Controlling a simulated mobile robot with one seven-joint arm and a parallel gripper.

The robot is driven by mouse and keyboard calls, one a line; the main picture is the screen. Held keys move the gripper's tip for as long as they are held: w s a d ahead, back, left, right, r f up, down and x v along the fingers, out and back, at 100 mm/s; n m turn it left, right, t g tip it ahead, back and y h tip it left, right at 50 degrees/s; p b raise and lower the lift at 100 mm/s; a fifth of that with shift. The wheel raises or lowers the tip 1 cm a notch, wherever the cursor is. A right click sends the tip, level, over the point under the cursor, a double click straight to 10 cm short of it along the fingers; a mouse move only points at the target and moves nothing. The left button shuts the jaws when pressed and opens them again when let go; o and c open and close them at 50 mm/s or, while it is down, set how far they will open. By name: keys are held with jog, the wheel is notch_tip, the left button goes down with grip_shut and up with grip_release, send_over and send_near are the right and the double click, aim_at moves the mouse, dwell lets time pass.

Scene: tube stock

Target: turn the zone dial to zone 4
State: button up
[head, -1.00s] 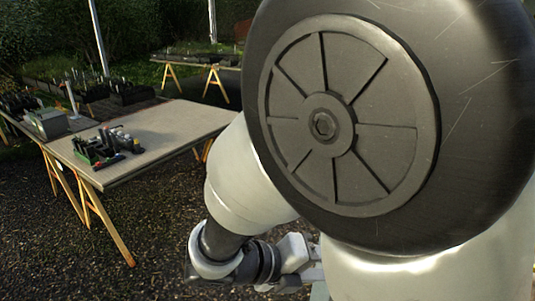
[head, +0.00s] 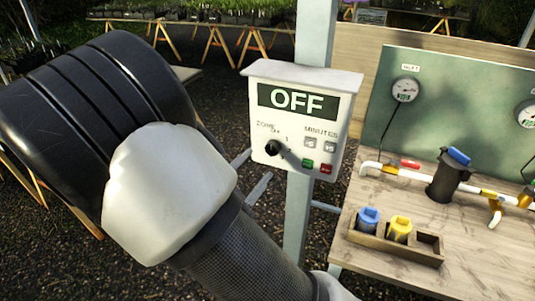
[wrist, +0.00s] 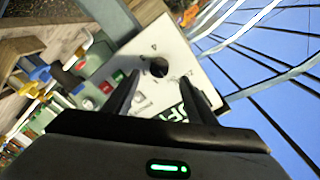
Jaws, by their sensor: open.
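A white control box (head: 302,120) is fixed to a grey post in the head view. Its display (head: 298,101) reads OFF. The black zone dial (head: 273,148) sits at the lower left of its face; I cannot tell its exact pointer angle, and most zone marks are too small to read. In the wrist view the dial (wrist: 159,67) shows beyond my gripper (wrist: 161,76), between the lines of its two fingers. The gripper is open and empty, apart from the dial. The fingers partly cover the box face. The gripper itself is not clear in the head view.
Beside the dial are minutes buttons (head: 320,145), a green button (head: 308,163) and a red button (head: 326,169). My arm fills the left foreground.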

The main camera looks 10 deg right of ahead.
aim_at(270, 150)
jog(key=x, duration=0.7)
jog(key=shift+w+d, duration=0.1)
jog(key=c, duration=1)
jog(key=shift+c, duration=0.2)
